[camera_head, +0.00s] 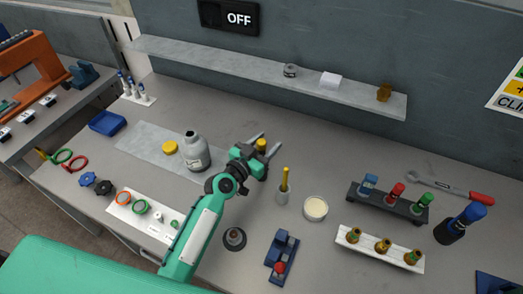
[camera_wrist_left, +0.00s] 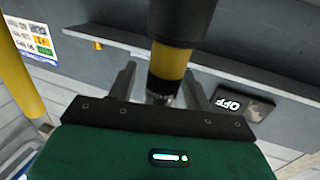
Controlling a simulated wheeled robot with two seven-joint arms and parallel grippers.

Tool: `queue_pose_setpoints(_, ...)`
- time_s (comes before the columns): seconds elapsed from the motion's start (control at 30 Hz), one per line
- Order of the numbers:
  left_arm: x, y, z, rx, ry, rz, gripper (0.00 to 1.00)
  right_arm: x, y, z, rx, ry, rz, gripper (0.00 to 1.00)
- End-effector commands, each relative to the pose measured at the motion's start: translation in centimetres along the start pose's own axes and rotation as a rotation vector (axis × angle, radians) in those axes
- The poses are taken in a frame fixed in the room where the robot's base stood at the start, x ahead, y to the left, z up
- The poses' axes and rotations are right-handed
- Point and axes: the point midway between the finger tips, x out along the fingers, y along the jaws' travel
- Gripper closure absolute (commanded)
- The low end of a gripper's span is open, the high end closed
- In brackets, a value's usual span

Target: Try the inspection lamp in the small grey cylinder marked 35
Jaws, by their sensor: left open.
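My left gripper (camera_head: 264,144) is open over the middle of the bench, its two fingers either side of a yellow-banded black cylinder, apparently the inspection lamp (camera_head: 262,146). In the left wrist view the black body (camera_wrist_left: 183,18), yellow band and pale tip stand between the open fingers (camera_wrist_left: 160,72); whether they touch it cannot be told. In the head view most of it is hidden by my gripper. A small grey cylinder (camera_head: 290,71) with dark marking stands on the shelf; its number is too small to read. My right gripper is not in view.
The shelf (camera_head: 230,62) runs along the wall behind, under an OFF sign (camera_head: 229,16). Racks crowd the right.

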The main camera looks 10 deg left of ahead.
Motion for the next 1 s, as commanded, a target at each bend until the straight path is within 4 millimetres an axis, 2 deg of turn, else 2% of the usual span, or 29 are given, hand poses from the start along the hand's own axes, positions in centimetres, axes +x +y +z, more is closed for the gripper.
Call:
queue_pose_setpoints(0.17, 0.0, 0.0, 0.0, 0.0, 0.0, 0.0, 0.49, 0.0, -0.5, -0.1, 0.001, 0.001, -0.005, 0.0)
queue_pose_setpoints(0.27, 0.0, 0.0, 0.0, 0.0, 0.0, 0.0, 0.65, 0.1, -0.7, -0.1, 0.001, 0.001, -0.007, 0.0)
queue_pose_setpoints(0.43, 0.0, 0.0, 0.0, 0.001, 0.0, 0.0, 0.98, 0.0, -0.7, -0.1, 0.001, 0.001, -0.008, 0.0)
queue_pose_setpoints(0.77, 0.0, 0.0, -0.2, 0.001, 0.001, 0.0, 1.0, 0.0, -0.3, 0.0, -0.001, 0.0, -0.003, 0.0)
queue_pose_setpoints(1.0, 0.0, 0.0, -2.3, 0.002, 0.004, 0.0, 1.0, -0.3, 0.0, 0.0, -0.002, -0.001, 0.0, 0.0)
